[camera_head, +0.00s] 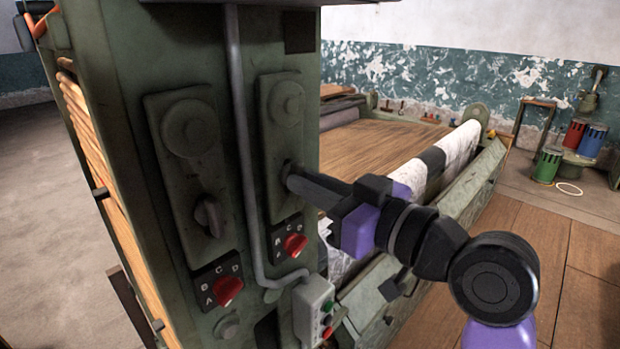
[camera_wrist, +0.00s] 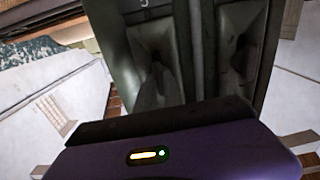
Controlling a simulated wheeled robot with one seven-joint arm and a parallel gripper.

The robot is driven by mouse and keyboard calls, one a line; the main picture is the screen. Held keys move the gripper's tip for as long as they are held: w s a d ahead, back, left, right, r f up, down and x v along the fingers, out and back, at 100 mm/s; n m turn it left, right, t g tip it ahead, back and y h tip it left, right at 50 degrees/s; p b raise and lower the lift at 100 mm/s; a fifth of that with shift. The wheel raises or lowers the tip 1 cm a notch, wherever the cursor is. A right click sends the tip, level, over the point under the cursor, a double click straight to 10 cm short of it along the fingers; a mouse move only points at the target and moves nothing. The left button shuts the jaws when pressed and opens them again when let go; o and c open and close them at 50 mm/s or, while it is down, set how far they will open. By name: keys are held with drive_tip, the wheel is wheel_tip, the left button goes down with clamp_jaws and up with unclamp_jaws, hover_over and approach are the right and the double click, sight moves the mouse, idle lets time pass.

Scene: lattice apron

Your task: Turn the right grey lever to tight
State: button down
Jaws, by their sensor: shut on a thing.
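Two upright green-grey plates sit side by side on the green machine post. The right grey lever (camera_head: 287,168) is on the right plate (camera_head: 267,112), below a round boss, and is mostly hidden by my gripper. My gripper (camera_head: 296,180) reaches in from the right and is shut on this lever. The left grey lever (camera_head: 210,214) stands free on the left plate (camera_head: 166,160). I cannot read a tight mark or the right lever's exact angle. In the wrist view, the dark gripper edge and purple housing cover the lower part.
Red lettered knobs sit below the left plate (camera_head: 228,290) and right plate (camera_head: 295,244). A grey conduit (camera_head: 240,140) runs between the plates to a button box (camera_head: 314,305). A long machine bed (camera_head: 375,145) lies behind my arm. Open floor (camera_head: 575,230) is at right.

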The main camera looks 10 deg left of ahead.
drive_tip(key=shift+f, duration=0.1)
idle(0.3)
drive_tip(key=c, duration=1.5)
unclamp_jaws()
drive_tip(key=shift+o, duration=0.2)
drive_tip(key=shift+d, duration=0.15)
drive_tip(key=b+v, duration=0.2)
drive_tip(key=v, duration=0.5)
drive_tip(key=shift+s+d, duration=0.2)
drive_tip(key=shift+s, duration=0.05)
